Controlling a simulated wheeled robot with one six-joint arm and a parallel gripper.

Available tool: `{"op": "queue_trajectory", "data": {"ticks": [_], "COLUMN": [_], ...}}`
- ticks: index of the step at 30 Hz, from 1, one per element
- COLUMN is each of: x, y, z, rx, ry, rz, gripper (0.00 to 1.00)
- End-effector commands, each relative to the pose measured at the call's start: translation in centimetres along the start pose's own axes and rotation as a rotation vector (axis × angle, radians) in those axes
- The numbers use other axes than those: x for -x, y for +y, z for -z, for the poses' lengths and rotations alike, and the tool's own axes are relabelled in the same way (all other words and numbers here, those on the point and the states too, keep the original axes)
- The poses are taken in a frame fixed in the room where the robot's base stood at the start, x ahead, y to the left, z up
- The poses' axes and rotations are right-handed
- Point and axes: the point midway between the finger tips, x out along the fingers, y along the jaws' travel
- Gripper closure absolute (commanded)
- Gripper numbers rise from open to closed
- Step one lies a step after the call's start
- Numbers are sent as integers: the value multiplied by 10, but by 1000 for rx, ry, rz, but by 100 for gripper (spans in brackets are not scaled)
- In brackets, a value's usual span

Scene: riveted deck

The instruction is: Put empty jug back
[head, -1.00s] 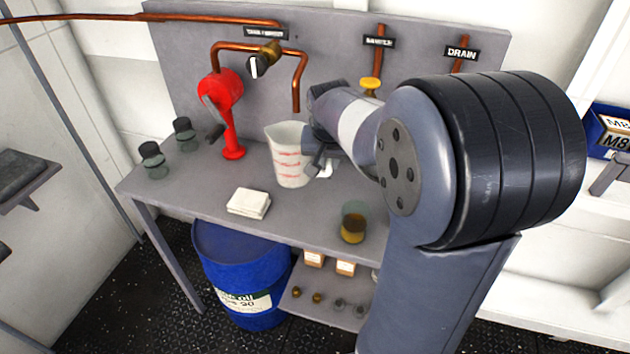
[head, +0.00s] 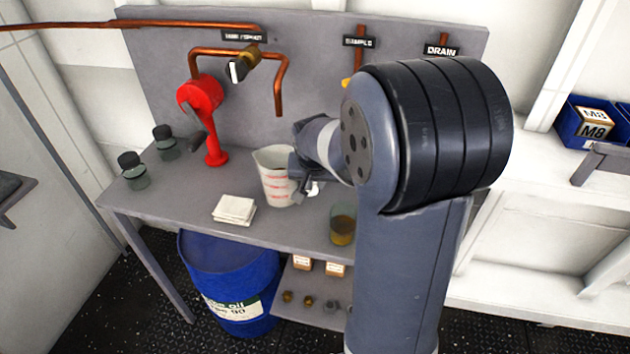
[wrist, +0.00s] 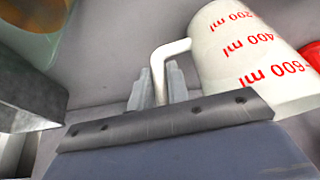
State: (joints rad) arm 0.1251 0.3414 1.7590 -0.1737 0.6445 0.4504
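The white jug (head: 271,180) with red ml marks is upright, or nearly so, at the middle of the grey bench, right of the red cast stand and below the copper spout. I cannot tell whether its base touches the bench top. Its inside is mostly out of sight. In the wrist view the jug (wrist: 245,60) is on the right, and its handle passes between my two fingers. My gripper (head: 304,186) is at the jug's right side; in the wrist view my gripper (wrist: 160,88) is shut on the handle.
A glass of brown liquid (head: 342,231) stands close, right of the jug near the front edge. A folded white cloth (head: 234,209) lies front left. The red stand (head: 212,135) and two dark-lidded jars (head: 136,172) are left. A copper pipe (head: 279,98) hangs behind the jug.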

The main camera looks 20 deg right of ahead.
Motion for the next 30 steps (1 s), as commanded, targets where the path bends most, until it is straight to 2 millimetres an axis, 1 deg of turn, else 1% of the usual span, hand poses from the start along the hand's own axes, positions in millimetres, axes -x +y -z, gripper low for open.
{"op": "queue_trajectory", "data": {"ticks": [1, 6, 13, 17, 20, 30], "x": [0, 0, 1, 6, 19, 89], "y": [0, 0, 0, 0, -1, -1], "z": [0, 0, 0, 2, 3, 3], "rx": [0, 0, 0, 0, 0, 1], "ry": [0, 0, 0, 1, 4, 6], "rz": [0, 0, 0, 0, 1, 2], "gripper": [79, 65, 64, 64, 64, 64]}}
